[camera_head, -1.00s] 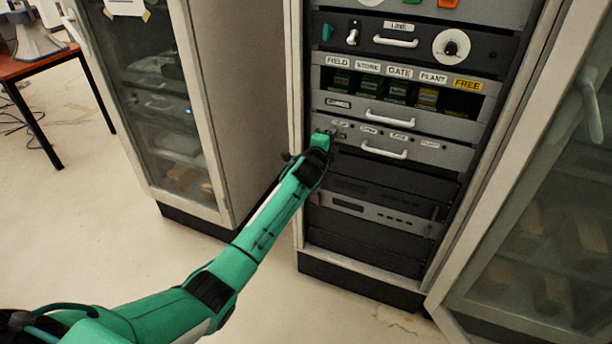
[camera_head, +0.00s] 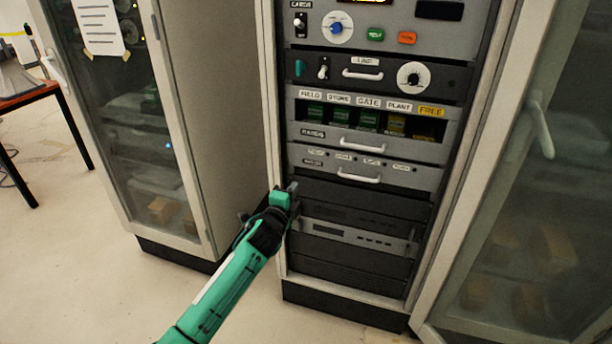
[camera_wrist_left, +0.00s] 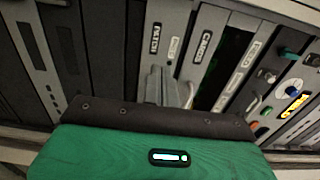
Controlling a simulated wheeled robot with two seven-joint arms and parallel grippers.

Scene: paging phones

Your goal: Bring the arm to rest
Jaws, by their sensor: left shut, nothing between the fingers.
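My left gripper (camera_head: 292,188) is shut and empty in the head view, in front of the rack's left side, just below the panel with the lower handle. In the left wrist view its fingers (camera_wrist_left: 158,84) are together before the rack panels. My left arm (camera_head: 232,285) comes up from the bottom of the head view. The equipment rack (camera_head: 360,215) stands upright in the middle. It has a panel of labelled windows (camera_head: 370,118) marked FIELD, STORE, GATE, PLANT and FREE. My right gripper is in neither view.
A glass-doored cabinet (camera_head: 182,130) stands left of the rack. An open glass door (camera_head: 520,200) flanks it on the right. An orange-topped table (camera_head: 28,95) is at the far left. The pale floor (camera_head: 90,270) at left is clear.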

